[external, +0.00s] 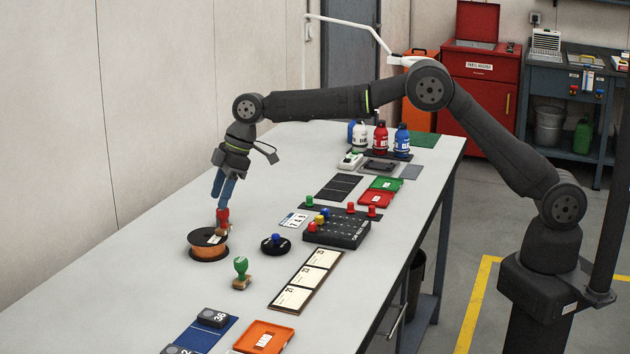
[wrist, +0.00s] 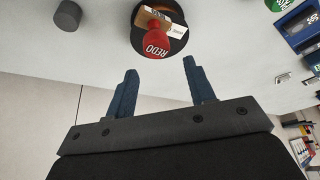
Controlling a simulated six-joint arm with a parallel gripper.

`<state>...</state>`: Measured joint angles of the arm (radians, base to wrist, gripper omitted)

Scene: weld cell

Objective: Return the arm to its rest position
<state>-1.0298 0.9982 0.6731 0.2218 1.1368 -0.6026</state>
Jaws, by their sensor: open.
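My gripper (external: 221,202) points down over the far-left part of the bench, with its blue fingers apart and empty. Just below the fingertips is a stamp with a red knob (external: 222,214) and a wooden base, on a spool with black flanges and orange winding (external: 208,247). In the wrist view the fingers (wrist: 159,66) are spread. The red knob marked REDO (wrist: 150,42) lies just beyond the tips, and the stamp's wooden block is over the black spool flange (wrist: 178,42). My arm is bent, reaching across the bench from its base at the right.
The bench (external: 150,285) holds a green-handled stamp (external: 241,268), a black disc with a blue knob (external: 275,244), a black button box (external: 337,229), a card strip (external: 306,281), an orange tray (external: 264,338) and bottles (external: 380,139) at the back. Bare bench lies left of the spool.

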